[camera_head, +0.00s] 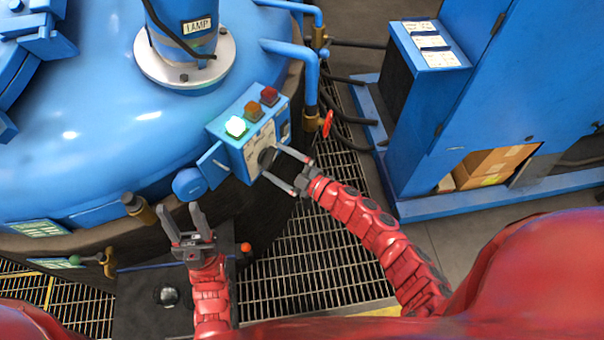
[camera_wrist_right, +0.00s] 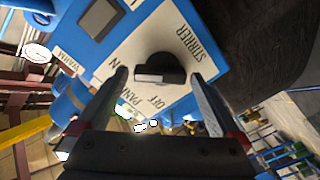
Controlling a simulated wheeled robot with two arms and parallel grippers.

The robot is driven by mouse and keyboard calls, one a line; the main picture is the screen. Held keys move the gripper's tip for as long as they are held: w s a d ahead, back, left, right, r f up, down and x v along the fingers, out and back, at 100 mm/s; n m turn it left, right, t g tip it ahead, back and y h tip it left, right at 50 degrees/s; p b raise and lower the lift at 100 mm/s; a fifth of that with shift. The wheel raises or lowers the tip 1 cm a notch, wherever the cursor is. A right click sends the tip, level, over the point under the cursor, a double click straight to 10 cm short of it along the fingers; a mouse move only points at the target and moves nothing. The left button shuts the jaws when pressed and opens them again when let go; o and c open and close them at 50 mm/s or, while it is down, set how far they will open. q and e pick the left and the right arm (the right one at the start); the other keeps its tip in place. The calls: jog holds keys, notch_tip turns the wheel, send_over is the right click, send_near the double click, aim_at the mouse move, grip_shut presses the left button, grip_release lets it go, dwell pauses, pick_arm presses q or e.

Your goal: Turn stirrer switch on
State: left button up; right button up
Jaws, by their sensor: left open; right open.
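The stirrer switch (camera_wrist_right: 159,70) is a black rotary knob on a white plate lettered STIRRER and OFF in the right wrist view. In the head view the knob (camera_head: 267,158) sits low on the front of a blue control box (camera_head: 238,163). My right gripper (camera_head: 281,165) is open at the box, with its fingers on either side of the knob. In the right wrist view its fingertips (camera_wrist_right: 160,75) stand left and right of the knob; whether they touch it I cannot tell. My left gripper (camera_head: 198,217) is open and empty, pointing up, left of the box.
Metal grating (camera_head: 320,255) covers the floor.

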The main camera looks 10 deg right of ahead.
jog(key=b+v, duration=0.3)
jog(key=v, duration=1.3)
jog(key=shift+s, duration=0.15)
